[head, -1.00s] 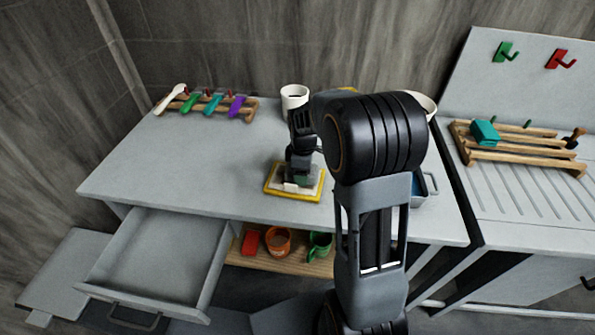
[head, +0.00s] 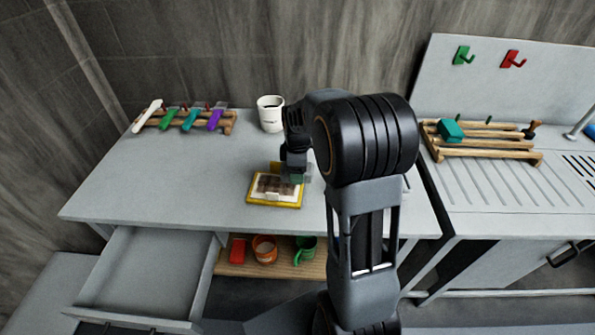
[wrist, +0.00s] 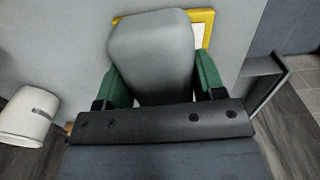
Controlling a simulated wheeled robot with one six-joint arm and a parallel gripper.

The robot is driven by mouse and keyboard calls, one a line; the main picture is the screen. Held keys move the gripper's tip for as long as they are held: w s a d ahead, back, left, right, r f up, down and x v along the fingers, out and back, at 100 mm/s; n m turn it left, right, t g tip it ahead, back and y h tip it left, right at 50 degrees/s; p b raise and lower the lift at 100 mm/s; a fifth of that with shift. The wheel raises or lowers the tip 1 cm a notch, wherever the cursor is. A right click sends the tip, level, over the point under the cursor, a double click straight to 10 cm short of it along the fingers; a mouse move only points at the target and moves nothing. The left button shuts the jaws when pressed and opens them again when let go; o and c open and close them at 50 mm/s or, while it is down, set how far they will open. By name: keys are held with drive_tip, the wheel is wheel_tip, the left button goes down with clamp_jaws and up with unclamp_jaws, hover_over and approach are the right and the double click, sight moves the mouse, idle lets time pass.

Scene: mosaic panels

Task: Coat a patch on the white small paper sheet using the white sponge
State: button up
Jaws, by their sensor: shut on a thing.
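The white small paper sheet (head: 272,196) lies on a yellow-edged board (head: 262,203) on the table, with a dark brown patch (head: 277,184) on it. My gripper (head: 297,177) is at the board's back right side. In the wrist view my gripper (wrist: 163,80) has green fingers on both sides of a pale grey-white block, the white sponge (wrist: 152,50), and is shut on it. The sponge hides most of the board; a strip of yellow edge (wrist: 207,17) and a bit of white sheet show beyond it. I cannot tell whether the sponge touches the sheet.
A white cup (head: 270,115) stands behind the board. A wooden rack (head: 185,121) with coloured-handled tools is at the back left. An open drawer (head: 150,270) juts out at the front left. A second wooden rack (head: 485,150) is on the right counter. The table's left part is clear.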

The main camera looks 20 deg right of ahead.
drive_tip(key=shift+r+p, duration=0.95)
drive_tip(key=shift+r, duration=0.65)
drive_tip(key=shift+f, duration=0.1)
